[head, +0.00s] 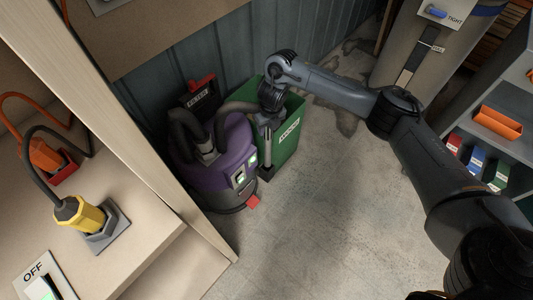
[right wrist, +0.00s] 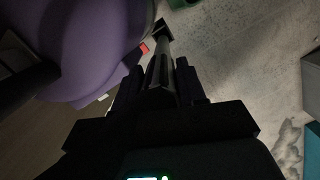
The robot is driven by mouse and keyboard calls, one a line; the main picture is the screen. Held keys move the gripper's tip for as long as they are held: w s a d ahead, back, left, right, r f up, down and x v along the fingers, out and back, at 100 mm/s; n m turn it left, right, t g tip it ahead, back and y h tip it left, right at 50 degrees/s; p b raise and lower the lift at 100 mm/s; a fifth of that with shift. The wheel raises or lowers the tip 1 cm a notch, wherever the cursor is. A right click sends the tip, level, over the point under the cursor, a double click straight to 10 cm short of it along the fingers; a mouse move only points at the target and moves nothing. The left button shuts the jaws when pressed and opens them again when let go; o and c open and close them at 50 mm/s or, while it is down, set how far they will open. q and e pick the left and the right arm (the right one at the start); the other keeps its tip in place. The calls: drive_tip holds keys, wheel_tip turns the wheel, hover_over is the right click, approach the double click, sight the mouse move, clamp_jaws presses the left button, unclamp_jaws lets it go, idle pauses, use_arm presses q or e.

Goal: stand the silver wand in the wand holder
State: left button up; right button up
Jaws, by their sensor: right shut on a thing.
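My right gripper (head: 268,118) is shut on the silver wand (head: 267,147), beside the purple vacuum and in front of the green bin. The wand hangs steeply down from the fingers to a dark foot near the floor. In the right wrist view, the wand (right wrist: 164,52) runs out between my two dark fingers (right wrist: 160,78) to its black end piece (right wrist: 163,29). Whether that end touches the floor I cannot tell. I cannot pick out the wand holder with certainty. My left gripper is not in view.
The purple vacuum (head: 235,147) with its dark hose stands close on the left. A green bin (head: 289,142) with a white label is just behind the wand. A wooden bench with a yellow plug (head: 80,215) fills the left. The concrete floor (head: 320,230) in front is clear.

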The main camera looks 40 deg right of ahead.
sight(267, 146)
wheel_tip(267, 146, down, 8)
drive_tip(key=b, duration=0.4)
drive_tip(key=shift+f, duration=0.15)
drive_tip(key=shift+f+b, duration=1.1)
drive_tip(key=shift+f, duration=0.85)
drive_tip(key=o, duration=1.1)
drive_tip(key=shift+c, duration=0.2)
